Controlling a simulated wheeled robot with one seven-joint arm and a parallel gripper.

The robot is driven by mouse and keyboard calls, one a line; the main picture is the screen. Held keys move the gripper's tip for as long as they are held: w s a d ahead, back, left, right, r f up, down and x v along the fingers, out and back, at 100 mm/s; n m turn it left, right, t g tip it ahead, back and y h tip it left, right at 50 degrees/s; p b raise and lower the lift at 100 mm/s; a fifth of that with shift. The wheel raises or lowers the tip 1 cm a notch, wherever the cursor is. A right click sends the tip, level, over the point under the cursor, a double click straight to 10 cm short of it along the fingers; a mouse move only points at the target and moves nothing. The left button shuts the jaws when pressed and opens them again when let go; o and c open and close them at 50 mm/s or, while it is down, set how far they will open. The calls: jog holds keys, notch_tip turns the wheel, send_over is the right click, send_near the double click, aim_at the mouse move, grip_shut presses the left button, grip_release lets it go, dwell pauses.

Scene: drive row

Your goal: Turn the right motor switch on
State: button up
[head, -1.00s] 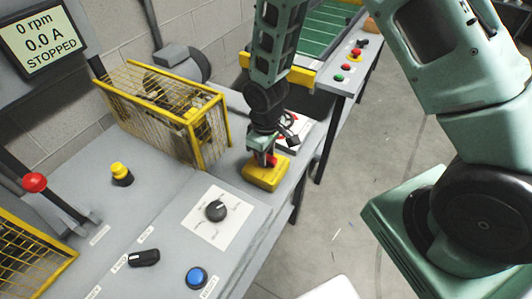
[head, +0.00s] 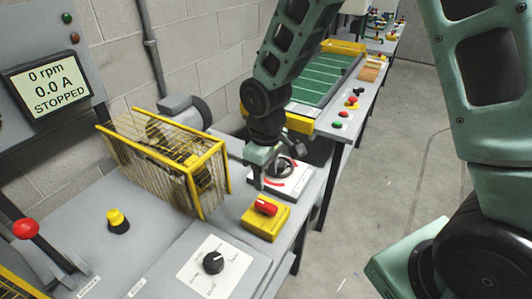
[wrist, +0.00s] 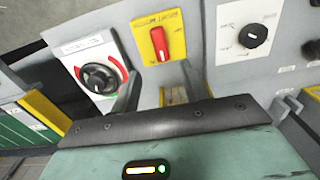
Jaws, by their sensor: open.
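A red rotary switch handle (head: 266,206) sits on a yellow box (head: 258,221) on the grey bench. It also shows near the top of the wrist view (wrist: 163,42). Behind it is a black dial with red arcs on a white plate (head: 279,180), also in the wrist view (wrist: 98,79). My gripper (head: 262,183) is open and empty, beside and above these two, apart from the red handle. In the wrist view its fingers (wrist: 160,80) stand apart below the red handle.
A display (head: 49,88) reads 0 rpm, 0.0 A, STOPPED. A yellow mesh guard (head: 206,185) stands left of my gripper. A black knob on white (head: 213,262), a yellow button (head: 118,220) and a red-knobbed lever (head: 26,229) are nearer. Open floor lies right.

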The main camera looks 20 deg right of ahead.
notch_tip(320, 180, up, 7)
jog(key=shift+f, duration=0.15)
dwell(0.4)
